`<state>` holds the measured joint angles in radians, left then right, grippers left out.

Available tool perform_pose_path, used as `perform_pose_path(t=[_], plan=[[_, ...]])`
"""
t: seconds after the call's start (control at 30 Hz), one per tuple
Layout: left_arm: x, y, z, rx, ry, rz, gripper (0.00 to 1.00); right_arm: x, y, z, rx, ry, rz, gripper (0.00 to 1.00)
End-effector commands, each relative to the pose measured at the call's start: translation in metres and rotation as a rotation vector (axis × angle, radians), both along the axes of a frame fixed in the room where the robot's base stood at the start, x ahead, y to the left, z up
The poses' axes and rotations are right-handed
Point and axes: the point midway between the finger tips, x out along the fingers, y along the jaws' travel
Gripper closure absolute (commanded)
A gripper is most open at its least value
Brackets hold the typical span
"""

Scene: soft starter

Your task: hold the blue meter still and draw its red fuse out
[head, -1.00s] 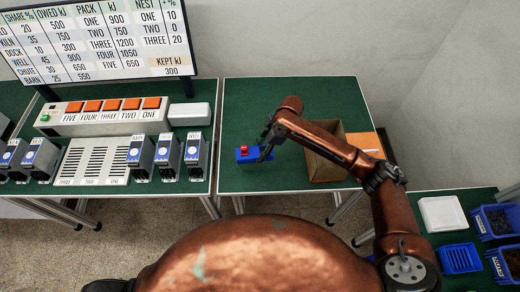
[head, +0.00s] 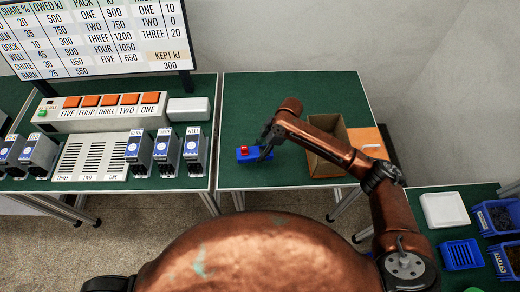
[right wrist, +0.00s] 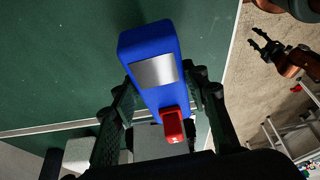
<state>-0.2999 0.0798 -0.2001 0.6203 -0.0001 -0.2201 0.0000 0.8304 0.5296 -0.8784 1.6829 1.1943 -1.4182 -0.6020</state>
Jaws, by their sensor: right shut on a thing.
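The blue meter (head: 252,158) is on the green table, left of the open cardboard box. Its red fuse (head: 244,149) shows on top of it. In the right wrist view the meter (right wrist: 150,50) has a silver plate, and the red fuse (right wrist: 173,126) sits at its near end. My right gripper (head: 266,147) is shut on the meter, with fingers on both sides of it in the right wrist view (right wrist: 168,100). My left gripper (right wrist: 262,45) shows at the upper right of the right wrist view, open, empty and apart from the meter; the head view does not show it.
The open cardboard box (head: 313,166) stands right of the meter under my right arm. At left are a button panel (head: 65,127), a slotted panel (head: 70,158) and several grey-and-blue units. Blue bins (head: 505,262) and a white tray (head: 444,210) are at right. Table around the meter is clear.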

Motion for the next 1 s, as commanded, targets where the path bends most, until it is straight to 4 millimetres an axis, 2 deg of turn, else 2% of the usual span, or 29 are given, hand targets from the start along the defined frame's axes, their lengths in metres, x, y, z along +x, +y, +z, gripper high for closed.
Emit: perform_pose_path(t=[1.0], plan=[[-0.002, 0.0, -0.016, 0.001, 0.004, 0.0, 0.6, 0.0, 0.0, -0.04, 0.001, 0.0, 0.0, 0.89]])
